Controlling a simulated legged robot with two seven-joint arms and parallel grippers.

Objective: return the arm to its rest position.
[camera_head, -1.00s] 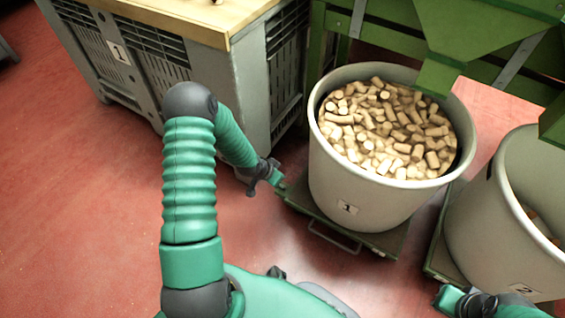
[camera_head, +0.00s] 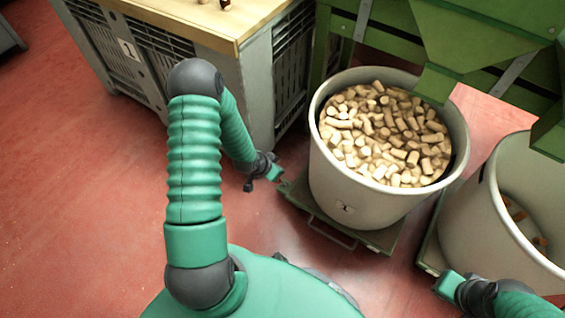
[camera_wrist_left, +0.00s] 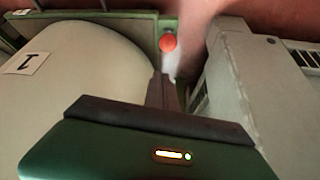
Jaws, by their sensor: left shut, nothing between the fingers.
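My left arm (camera_head: 195,165) bends up and then down in the head view. Its left gripper (camera_head: 278,173) is shut and empty, low between the grey crate and the bin labelled 1. In the left wrist view the gripper's dark body fills the bottom, with the bin at left and the crate at right. My right arm's end (camera_head: 450,284) shows at the lower right, in front of the second bin; whether its fingers are open or shut is unclear.
Bin 1 (camera_head: 345,200), full of cork stoppers (camera_head: 385,135), stands on a green wheeled base (camera_head: 380,240). A second bin (camera_head: 490,215) holds a few corks. The grey crate (camera_head: 225,80) has a wooden top (camera_head: 215,18). Red floor (camera_head: 80,200) is clear at left.

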